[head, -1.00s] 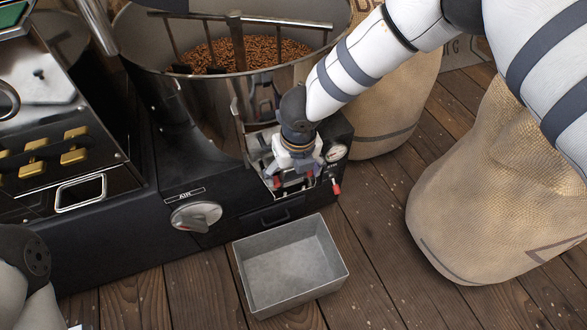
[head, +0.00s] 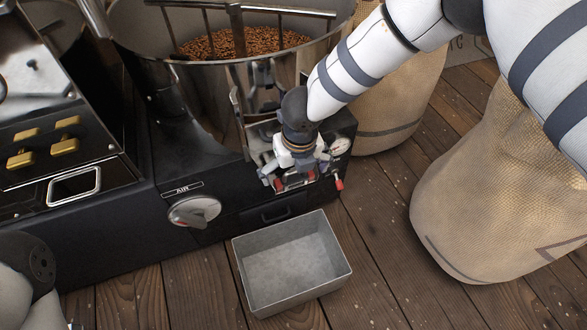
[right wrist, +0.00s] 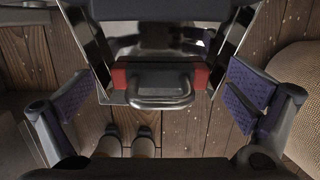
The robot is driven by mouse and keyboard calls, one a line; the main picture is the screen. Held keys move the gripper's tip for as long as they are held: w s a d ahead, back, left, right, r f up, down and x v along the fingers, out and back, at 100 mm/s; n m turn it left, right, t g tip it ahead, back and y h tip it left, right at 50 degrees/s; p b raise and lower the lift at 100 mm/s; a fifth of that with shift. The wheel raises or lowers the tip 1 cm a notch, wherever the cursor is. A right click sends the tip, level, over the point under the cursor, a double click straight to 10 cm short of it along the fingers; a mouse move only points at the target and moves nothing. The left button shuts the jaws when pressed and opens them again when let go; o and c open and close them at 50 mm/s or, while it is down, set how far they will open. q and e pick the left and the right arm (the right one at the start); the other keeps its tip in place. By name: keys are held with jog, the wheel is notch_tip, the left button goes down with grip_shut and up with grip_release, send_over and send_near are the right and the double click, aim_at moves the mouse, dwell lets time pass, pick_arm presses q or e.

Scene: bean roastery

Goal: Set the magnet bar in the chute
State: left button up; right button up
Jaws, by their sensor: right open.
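The magnet bar (right wrist: 160,90) has red ends and a grey loop handle. In the right wrist view it lies crosswise between the shiny metal side walls of the chute (right wrist: 232,42). In the head view a bit of the bar's red (head: 294,181) shows under my right gripper (head: 293,178), at the front of the roaster. My right gripper also shows in the right wrist view (right wrist: 155,98); its padded fingers stand wide apart, one on each side of the bar, with gaps to it. How deep the bar sits is hidden. My left gripper is out of view.
A grey metal bin (head: 291,262) stands on the wooden floor below the chute. A steel drum (head: 205,100) with beans rises behind. A gauge (head: 340,146) and a red-tipped lever (head: 339,184) are close to the right. Burlap sacks (head: 465,215) stand at right.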

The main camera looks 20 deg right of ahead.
notch_tip(320, 180, up, 12)
jog(key=s, duration=0.2)
jog(key=shift+f, duration=0.1)
dwell(0.3)
